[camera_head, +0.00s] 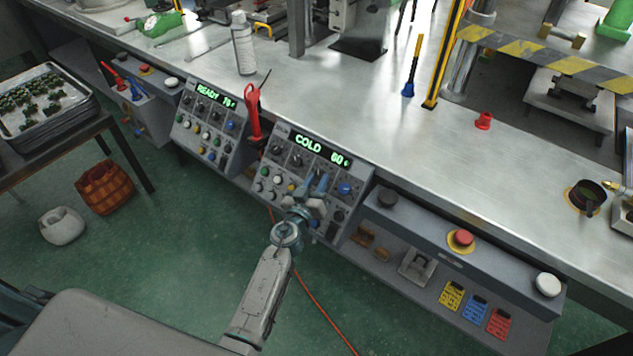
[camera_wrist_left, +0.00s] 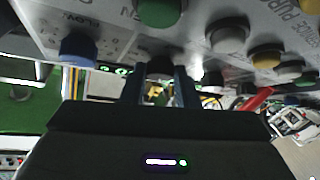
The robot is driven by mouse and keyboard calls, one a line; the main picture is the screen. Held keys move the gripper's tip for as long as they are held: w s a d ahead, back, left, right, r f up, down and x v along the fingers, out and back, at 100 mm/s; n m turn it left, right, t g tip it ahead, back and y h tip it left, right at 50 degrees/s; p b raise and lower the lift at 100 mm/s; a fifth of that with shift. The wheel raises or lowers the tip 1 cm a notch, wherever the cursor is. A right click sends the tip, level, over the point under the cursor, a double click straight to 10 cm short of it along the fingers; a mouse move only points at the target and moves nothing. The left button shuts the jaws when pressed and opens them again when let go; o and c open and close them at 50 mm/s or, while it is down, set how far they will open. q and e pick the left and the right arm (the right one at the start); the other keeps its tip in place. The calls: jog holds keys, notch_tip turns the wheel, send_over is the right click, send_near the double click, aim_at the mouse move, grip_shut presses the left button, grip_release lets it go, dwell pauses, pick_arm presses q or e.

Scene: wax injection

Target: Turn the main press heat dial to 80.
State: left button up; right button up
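The control panel with a green display reading COLD and what looks like 60 (camera_head: 323,150) stands at the bench front, with dark knobs and coloured buttons below it. Its labels are too small to read, so I cannot tell which knob is the heat dial. My right gripper is not in view.
A second panel (camera_head: 208,118) reading READY stands to the left. A red-handled tool (camera_head: 252,110) stands between the panels. A box with a red button (camera_head: 461,239) is on the right.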

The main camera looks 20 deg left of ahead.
pick_arm(q)
jog(key=shift+m, duration=0.3)
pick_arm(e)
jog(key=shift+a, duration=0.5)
